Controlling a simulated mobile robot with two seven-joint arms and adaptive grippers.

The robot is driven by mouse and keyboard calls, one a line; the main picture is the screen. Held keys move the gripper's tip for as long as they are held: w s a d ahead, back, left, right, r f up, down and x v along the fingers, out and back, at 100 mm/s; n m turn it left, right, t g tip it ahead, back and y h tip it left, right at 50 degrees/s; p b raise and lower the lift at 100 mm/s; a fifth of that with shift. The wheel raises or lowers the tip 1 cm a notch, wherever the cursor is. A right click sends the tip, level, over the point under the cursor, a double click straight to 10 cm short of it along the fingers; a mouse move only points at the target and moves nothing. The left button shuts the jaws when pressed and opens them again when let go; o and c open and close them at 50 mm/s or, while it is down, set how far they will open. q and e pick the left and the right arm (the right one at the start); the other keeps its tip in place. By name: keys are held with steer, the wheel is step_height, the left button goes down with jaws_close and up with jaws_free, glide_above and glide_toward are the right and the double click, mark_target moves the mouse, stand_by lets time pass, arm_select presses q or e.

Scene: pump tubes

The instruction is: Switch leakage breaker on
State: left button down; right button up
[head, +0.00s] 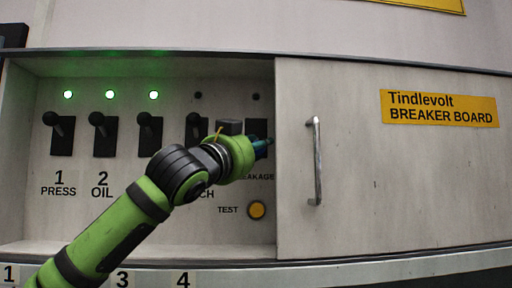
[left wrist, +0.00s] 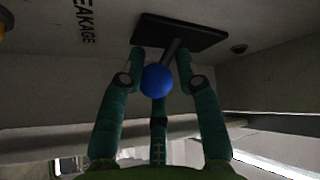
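The leakage breaker is a dark plate (head: 257,127) at the right end of the open board, with its lever hidden behind my gripper in the head view. In the left wrist view its plate (left wrist: 205,35) carries a thin lever (left wrist: 172,52) ending in a blue ball knob (left wrist: 157,81). My left gripper (head: 265,143) is at this breaker. In the left wrist view its teal fingers (left wrist: 160,60) stand spread on both sides of the knob, with a third finger below; small gaps show beside the knob. The lamp (head: 256,97) above the breaker is dark. My right gripper is not in view.
Several other breakers with levers stand to the left; lamps (head: 110,94) above the first 3 are green, the fourth is dark. A yellow test button (head: 257,209) lies below the leakage breaker. A sliding panel with a vertical handle (head: 317,160) covers the right side.

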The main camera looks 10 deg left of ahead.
arm_select(q)
steer(key=shift+d+r+p, duration=0.1)
steer(key=shift+r+p, duration=0.1)
steer(key=shift+p, duration=0.5)
steer(key=r+n+g+y+p, duration=0.1)
steer(key=p, duration=0.2)
steer(key=r+n+g+y+p, duration=0.1)
steer(key=g+p, duration=0.1)
steer(key=p, duration=0.2)
steer(key=shift+s+n, duration=0.25)
steer(key=shift+n, duration=0.15)
steer(key=shift+r+n+g+p, duration=0.15)
steer(key=shift+n+g+p, duration=0.15)
steer(key=shift+g+p, duration=0.35)
steer(key=shift+d+g+y, duration=0.1)
steer(key=shift+g+y, duration=0.2)
steer(key=shift+g, duration=0.05)
steer(key=shift+n, duration=0.3)
steer(key=c, duration=0.8)
jaws_free()
steer(key=shift+r, duration=0.1)
